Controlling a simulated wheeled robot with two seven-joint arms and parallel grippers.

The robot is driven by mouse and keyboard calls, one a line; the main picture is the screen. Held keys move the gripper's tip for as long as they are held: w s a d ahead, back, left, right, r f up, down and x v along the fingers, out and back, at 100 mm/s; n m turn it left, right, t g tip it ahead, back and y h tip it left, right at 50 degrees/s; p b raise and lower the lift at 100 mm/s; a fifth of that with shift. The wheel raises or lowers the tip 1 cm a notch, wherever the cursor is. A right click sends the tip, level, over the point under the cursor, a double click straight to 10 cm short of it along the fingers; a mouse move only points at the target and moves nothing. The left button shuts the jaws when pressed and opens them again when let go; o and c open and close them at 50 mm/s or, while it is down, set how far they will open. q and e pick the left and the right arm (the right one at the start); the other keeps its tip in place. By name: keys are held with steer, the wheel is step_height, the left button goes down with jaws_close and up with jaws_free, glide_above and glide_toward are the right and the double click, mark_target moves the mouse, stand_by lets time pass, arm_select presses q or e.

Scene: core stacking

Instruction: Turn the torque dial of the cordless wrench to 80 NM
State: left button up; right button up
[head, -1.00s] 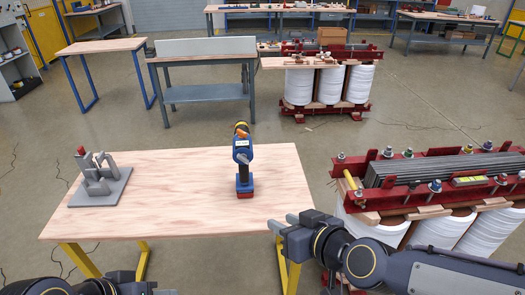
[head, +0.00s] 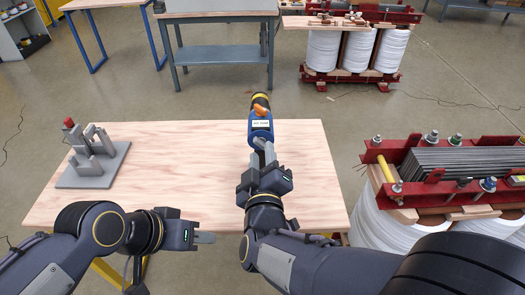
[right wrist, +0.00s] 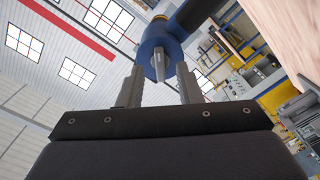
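In the right wrist view, a grey tapered knob, apparently the dial (right wrist: 160,66), sits on the wrench's round blue end (right wrist: 152,48). My right fingers (right wrist: 159,85) stand apart on both sides of it, with gaps visible. My left gripper (head: 204,238) is off the wrench, near the table's front edge. The dial setting is unreadable.
A grey fixture (head: 92,160) with a red-topped post stands at the table's left. A red-framed transformer core (head: 440,165) with white coils stands right of the table. The middle left of the table is clear.

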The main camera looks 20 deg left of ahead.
steer(key=shift+x, duration=0.95)
jaws_close()
